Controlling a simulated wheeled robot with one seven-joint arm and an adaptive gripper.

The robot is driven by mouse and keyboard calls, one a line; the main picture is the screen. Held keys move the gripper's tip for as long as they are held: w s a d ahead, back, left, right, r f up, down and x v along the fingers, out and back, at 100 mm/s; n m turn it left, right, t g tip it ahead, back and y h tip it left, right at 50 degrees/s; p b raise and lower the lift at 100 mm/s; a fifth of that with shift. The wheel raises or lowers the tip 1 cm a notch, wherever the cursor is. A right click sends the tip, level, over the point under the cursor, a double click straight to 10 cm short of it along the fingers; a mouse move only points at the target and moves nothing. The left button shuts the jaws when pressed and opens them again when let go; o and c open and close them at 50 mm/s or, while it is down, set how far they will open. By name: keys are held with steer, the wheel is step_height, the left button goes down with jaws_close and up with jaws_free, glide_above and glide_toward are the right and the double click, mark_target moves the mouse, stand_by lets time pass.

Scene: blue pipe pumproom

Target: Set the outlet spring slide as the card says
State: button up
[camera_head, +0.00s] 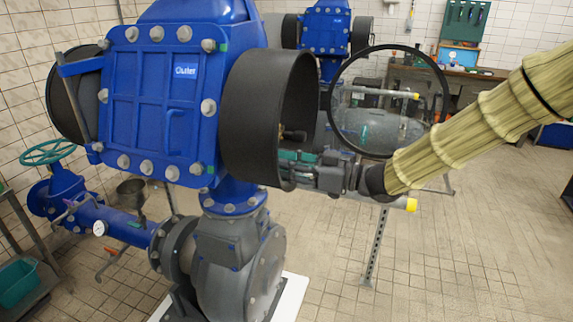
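A large blue housing (150,110) fills the left of the head view, with a small label (185,70) that seems to read "Outlet". A wide black cylinder (262,120) juts from its right side. My arm comes in from the right in a pale ribbed sleeve. My gripper (290,160) is at the right rim of the black cylinder; its finger ends overlap the opening, and I cannot tell whether they touch anything or are open. A grey bar with a yellow end (410,204) runs below my wrist. I cannot identify the spring slide for certain. No readable card shows.
A slotted metal post (376,245) stands below. A teal handwheel (48,152) and a gauge (100,228) are at left. The tiled floor (480,250) at right is clear.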

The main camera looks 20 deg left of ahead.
jaws_close()
steer(key=shift+w, duration=1.6)
steer(key=shift+s, duration=0.1)
steer(key=shift+o, duration=1.6)
jaws_free()
steer(key=shift+d, duration=0.1)
steer(key=d, duration=1.2)
steer(key=shift+s, duration=0.2)
